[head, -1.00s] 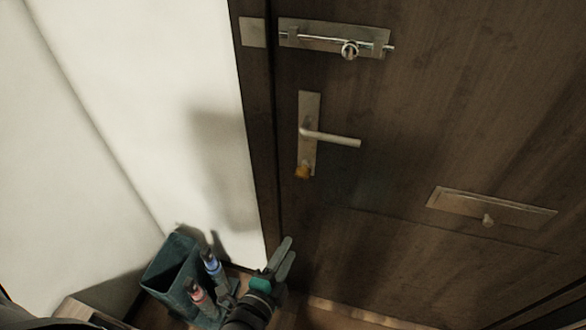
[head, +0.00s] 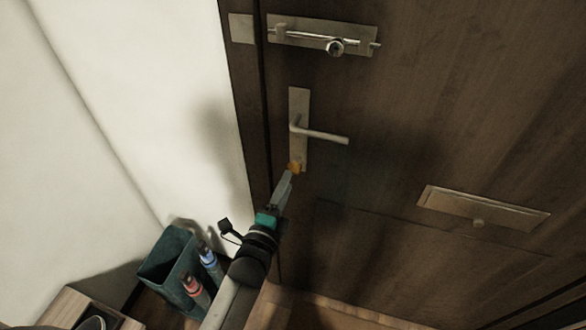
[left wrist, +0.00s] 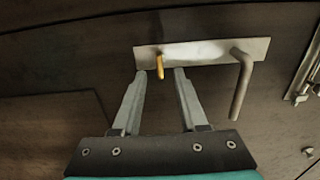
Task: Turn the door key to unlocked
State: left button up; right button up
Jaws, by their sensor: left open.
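The brass door key (head: 294,168) sits at the lower end of the silver handle plate (head: 300,100) on the dark wooden door. The lever handle (head: 322,135) above it points right. My left gripper (head: 287,180) is just below the key in the head view. In the left wrist view my left gripper (left wrist: 160,74) is open, and the key (left wrist: 159,67) shows between its fingertips, closer to the left finger. I cannot tell whether a finger touches it. The handle plate (left wrist: 205,50) and lever (left wrist: 240,88) show beyond. My right gripper is out of view.
A slide bolt (head: 325,38) is high on the door and a mail slot plate (head: 482,208) is at right. A dark teal bin (head: 163,262) with bottles (head: 209,263) beside it stands at the wall's foot. The door face around the key is clear.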

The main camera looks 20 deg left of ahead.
aim_at(293, 167)
pick_arm(q)
jog(key=shift+w+d+b, duration=0.1)
jog(key=shift+w+b, duration=0.25)
jog(key=shift+w, duration=2.7)
grip_shut()
